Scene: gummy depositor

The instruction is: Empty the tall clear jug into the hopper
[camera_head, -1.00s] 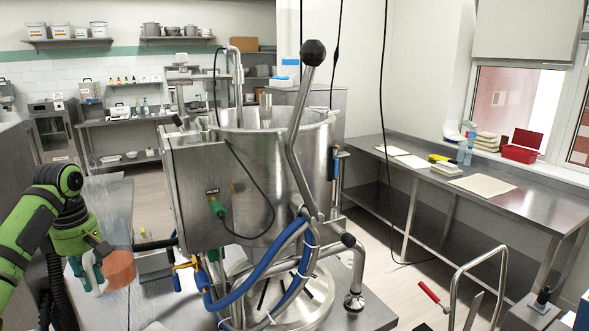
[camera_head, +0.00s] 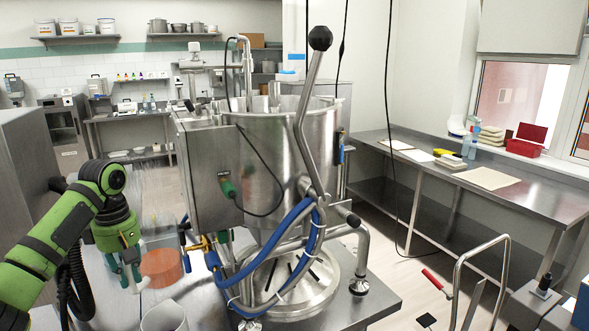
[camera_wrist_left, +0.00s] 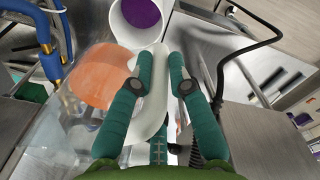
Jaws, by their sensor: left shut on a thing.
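The tall clear jug (camera_head: 157,222) is at the left of the machine in the head view, about upright, with orange contents (camera_head: 161,266) in its lower part. Its clear walls are hard to make out. My left gripper (camera_head: 133,277) is shut on its pale handle, which also shows between the green fingers in the left wrist view (camera_wrist_left: 152,100). Whether the jug's base touches the table is unclear. The hopper (camera_head: 283,150) is the large steel vessel right of the jug, its open rim higher than the orange contents. My right gripper is not in view.
A white container (camera_head: 165,317) stands near the jug; a white one with purple contents shows in the left wrist view (camera_wrist_left: 128,40). A steel box (camera_head: 208,168), blue hoses (camera_head: 290,262) and a tall black-knobbed lever (camera_head: 308,120) are on the machine's near side.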

